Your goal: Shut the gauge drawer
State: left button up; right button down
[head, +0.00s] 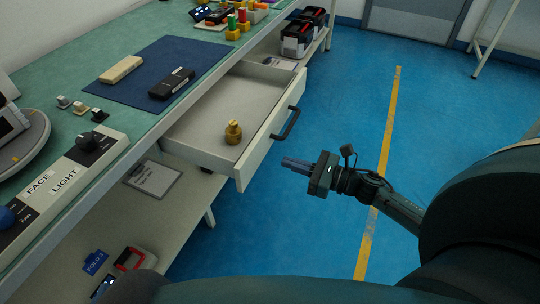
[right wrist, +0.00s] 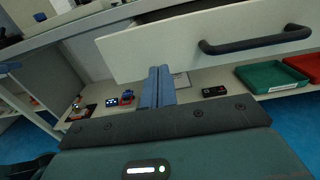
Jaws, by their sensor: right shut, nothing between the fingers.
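The gauge drawer (head: 266,139) stands pulled out from under the green workbench in the head view. A brass weight-like piece (head: 233,132) stands inside it. A dark bar handle (head: 286,123) is on its front panel. My right gripper (head: 284,161) is shut and empty, in front of the drawer and apart from it, pointing toward the front panel. In the right wrist view the shut fingers (right wrist: 158,87) show below the drawer front (right wrist: 180,45), left of the handle (right wrist: 255,43). My left gripper is not in view.
The bench top (head: 60,80) holds a blue mat (head: 145,90) with a tan block and a black device. A lower shelf (head: 190,190) runs beneath, with a clipboard. Red and green trays (right wrist: 265,76) show in the right wrist view. The blue floor around my right gripper is clear.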

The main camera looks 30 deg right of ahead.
aim_at(196, 139)
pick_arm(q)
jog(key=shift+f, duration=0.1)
pick_arm(e)
jog(key=x, duration=0.6)
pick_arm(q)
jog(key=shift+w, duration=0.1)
pick_arm(e)
jog(key=shift+w+a, duration=0.1)
jog(key=shift+a, duration=0.05)
